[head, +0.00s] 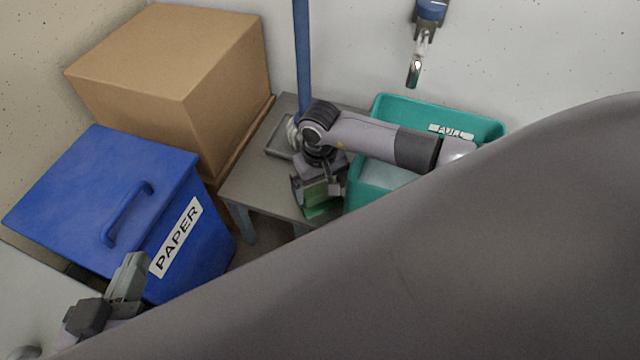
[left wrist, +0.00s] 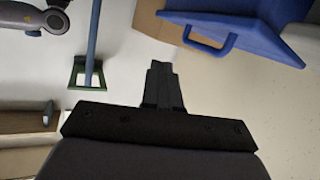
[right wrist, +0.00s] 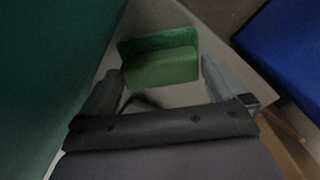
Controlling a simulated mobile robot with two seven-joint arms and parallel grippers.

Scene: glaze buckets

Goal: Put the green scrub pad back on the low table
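The green scrub pad (head: 318,211) is at the front edge of the grey low table (head: 255,180) in the head view. In the right wrist view the pad (right wrist: 160,62) shows a dark green face and a lighter green face. My right gripper (head: 322,192) is directly over it, pointing down. In the right wrist view the right gripper's (right wrist: 162,68) fingers are wide apart, one on either side of the pad, with a thin gap at the right finger; contact at the left finger is unclear. My left gripper (head: 130,270) is shut and empty; its fingers (left wrist: 161,70) are together in the left wrist view.
A teal bin (head: 440,112) labelled FULL stands right beside the table. A blue PAPER bin (head: 100,185) and a cardboard box (head: 160,60) stand to the left. A blue pole (head: 302,50) rises behind my right wrist. A grey tray (head: 278,150) lies on the table.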

